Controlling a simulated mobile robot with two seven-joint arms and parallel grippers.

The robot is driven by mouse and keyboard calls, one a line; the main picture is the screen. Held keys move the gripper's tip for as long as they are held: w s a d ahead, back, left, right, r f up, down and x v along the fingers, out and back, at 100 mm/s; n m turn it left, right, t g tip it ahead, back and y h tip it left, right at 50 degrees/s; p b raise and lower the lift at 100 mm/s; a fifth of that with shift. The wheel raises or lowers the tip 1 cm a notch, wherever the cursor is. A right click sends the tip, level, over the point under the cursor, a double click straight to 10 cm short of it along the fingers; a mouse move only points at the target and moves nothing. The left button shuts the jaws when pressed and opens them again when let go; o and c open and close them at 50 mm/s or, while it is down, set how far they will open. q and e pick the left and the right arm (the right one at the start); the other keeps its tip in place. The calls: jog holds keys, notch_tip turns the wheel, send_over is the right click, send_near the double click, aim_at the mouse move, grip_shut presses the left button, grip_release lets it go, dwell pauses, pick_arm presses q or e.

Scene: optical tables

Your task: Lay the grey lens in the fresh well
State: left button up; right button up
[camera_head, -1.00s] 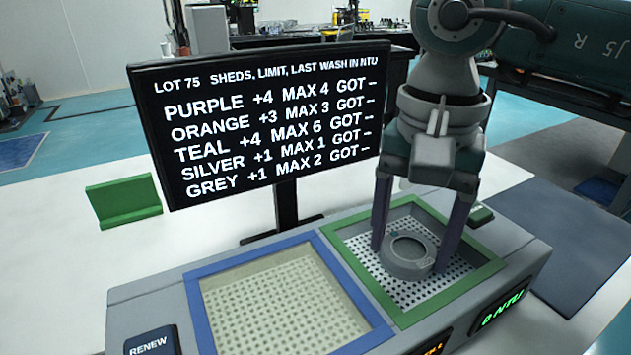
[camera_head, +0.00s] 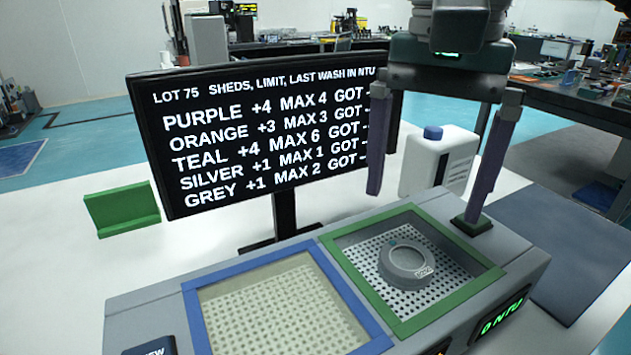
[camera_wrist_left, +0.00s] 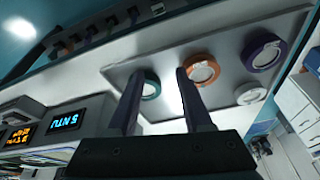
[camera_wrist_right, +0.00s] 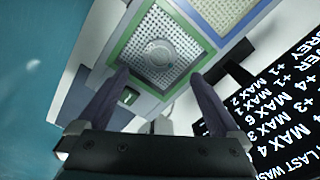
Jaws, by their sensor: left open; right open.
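The grey lens (camera_head: 405,276), a grey ring with a small label, lies flat on the perforated floor of the green-framed well (camera_head: 457,306). The lens also shows in the right wrist view (camera_wrist_right: 160,56). My right gripper (camera_head: 425,203) is open and empty, raised above and behind the lens, clear of it. Its two fingers also show in the right wrist view (camera_wrist_right: 158,75). My left gripper (camera_wrist_left: 158,74) is open in the left wrist view, with nothing between its fingers; it is not in the head view.
A blue-framed well (camera_head: 263,262) with a cream perforated floor adjoins on the left. A sign (camera_head: 265,130) stands behind; a white bottle (camera_head: 440,165) is at back right. A green display reads 0 NTU (camera_head: 502,315). Teal (camera_wrist_left: 150,85), orange (camera_wrist_left: 203,68) and purple (camera_wrist_left: 264,54) rings lie on a tray.

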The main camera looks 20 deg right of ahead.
notch_tip(320, 180, up, 4)
jog(key=shift+c, duration=0.2)
